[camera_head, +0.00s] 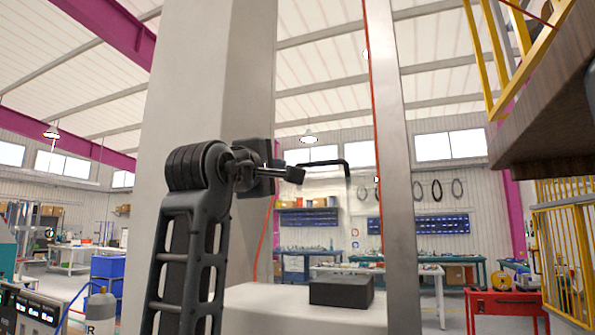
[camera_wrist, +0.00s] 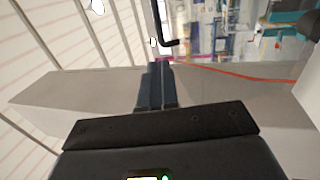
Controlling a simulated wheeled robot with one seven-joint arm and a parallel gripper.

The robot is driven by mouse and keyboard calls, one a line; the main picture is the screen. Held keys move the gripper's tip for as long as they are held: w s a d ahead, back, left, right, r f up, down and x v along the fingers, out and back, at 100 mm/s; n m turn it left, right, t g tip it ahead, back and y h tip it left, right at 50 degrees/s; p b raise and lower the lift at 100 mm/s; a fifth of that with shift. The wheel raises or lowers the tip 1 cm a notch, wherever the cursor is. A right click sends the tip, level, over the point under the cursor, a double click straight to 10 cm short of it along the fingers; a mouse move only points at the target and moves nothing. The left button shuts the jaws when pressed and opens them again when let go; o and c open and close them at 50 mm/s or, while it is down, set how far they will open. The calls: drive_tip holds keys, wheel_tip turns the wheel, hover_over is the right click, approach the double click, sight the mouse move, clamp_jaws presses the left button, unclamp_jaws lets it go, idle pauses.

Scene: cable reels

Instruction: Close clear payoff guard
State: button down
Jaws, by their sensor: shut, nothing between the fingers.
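A black bent bar handle (camera_head: 322,163) hangs in front of the bright background between a pale column and a metal post. It also shows in the wrist view (camera_wrist: 163,25), just beyond my fingertips. The clear pane of the payoff guard cannot be made out, and its edges do not show. My gripper (camera_head: 297,174) is shut and empty, at the left end of the handle in the head view. In the wrist view its fingers (camera_wrist: 159,66) are together, with a small visible gap to the handle; I cannot tell the depth between them.
A broad pale column (camera_head: 200,90) stands behind my arm. A metal post (camera_head: 391,150) with a red edge rises to the right. A dark block (camera_head: 341,290) sits on a white surface (camera_head: 290,310) below. A wooden ledge with yellow railings (camera_head: 545,115) overhangs at right.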

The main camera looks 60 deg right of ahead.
sight(305, 165)
drive_tip(key=p+x, duration=0.3)
drive_tip(key=x, duration=0.9)
drive_tip(key=shift+d+r, duration=0.1)
drive_tip(key=shift+d, duration=0.15)
drive_tip(key=shift+w+d+p, duration=0.1)
drive_tip(key=shift+d+p, duration=0.2)
drive_tip(key=shift+d, duration=0.3)
